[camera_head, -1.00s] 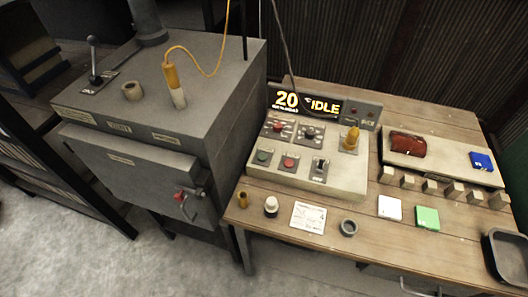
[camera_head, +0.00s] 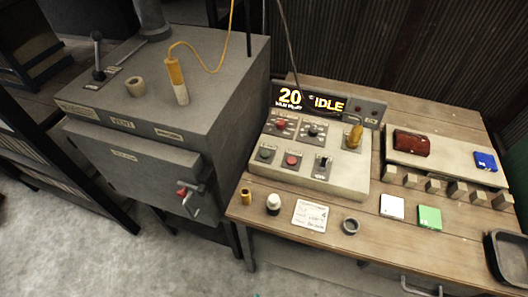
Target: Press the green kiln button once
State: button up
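The green kiln button (camera_head: 266,154) sits on a small dark plate at the front left of the sloped control panel (camera_head: 342,182). A red button (camera_head: 292,160) is just right of it, and a toggle switch (camera_head: 322,166) is further right. Nothing covers the green button. The display (camera_head: 310,101) behind the panel reads 20 and IDLE. The grey kiln (camera_head: 150,160) stands to the left with its door closed.
The wooden bench (camera_head: 290,240) holds a white-capped bottle (camera_head: 273,204), a paper card (camera_head: 311,215), a grey ring (camera_head: 350,226), white and green tiles (camera_head: 429,217), and a dark tray (camera_head: 510,258). Floor is clear in front.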

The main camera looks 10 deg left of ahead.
jog(key=c, duration=1)
jog(key=shift+s+d, duration=0.1)
dwell(0.6)
